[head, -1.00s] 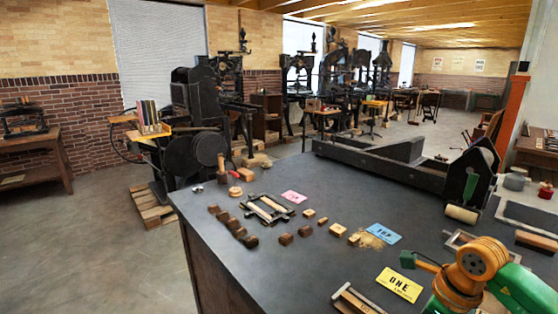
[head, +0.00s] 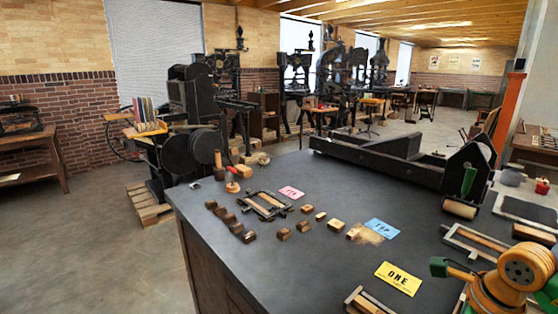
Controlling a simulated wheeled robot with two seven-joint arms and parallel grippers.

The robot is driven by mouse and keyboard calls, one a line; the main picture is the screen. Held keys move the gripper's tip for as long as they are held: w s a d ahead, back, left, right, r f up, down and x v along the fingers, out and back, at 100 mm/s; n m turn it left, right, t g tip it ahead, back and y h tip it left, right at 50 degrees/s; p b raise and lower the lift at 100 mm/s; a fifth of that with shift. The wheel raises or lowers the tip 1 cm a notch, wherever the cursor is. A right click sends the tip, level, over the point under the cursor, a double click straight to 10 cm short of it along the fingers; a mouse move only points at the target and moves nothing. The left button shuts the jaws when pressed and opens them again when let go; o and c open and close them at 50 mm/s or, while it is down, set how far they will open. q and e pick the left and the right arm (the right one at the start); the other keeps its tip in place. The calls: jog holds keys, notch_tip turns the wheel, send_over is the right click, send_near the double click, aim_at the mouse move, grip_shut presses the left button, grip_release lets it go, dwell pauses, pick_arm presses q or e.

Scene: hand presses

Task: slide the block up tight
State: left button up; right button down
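Several small brown wooden blocks stand on the dark tabletop, one row (head: 229,219) running along the left edge. Looser blocks lie in the middle, among them one (head: 284,234) and a paler one (head: 336,225). The frames do not show which block the task means. A dark frame with wooden strips (head: 265,205) lies beside the row. A metal-and-wood holder (head: 366,300) is cut off by the bottom edge. My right arm, orange and green, is at lower right, above the table. A thin green-tipped part extends left from it; its fingers cannot be made out. My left gripper is out of view.
A yellow ONE card (head: 398,278), a blue card (head: 382,229) and a pink card (head: 291,193) lie flat. A long black press bed (head: 375,165) with a roller (head: 459,208) crosses the back. Another metal-edged frame (head: 470,240) lies at right.

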jog(key=shift+s+d+b, duration=0.7)
jog(key=shift+s+d, duration=0.3)
jog(key=shift+s, duration=0.2)
jog(key=shift+s+d+b, duration=0.7)
jog(key=shift+s+d, duration=0.3)
jog(key=shift+s, duration=0.15)
dwell(3.2)
dwell(0.5)
jog(key=c, duration=0.7)
grip_release()
jog(key=shift+d, duration=0.1)
jog(key=shift+o, duration=0.3)
jog(key=shift+s, duration=0.1)
notch_tip(320, 180, up, 7)
jog(key=p, duration=0.7)
jog(key=shift+r, duration=0.15)
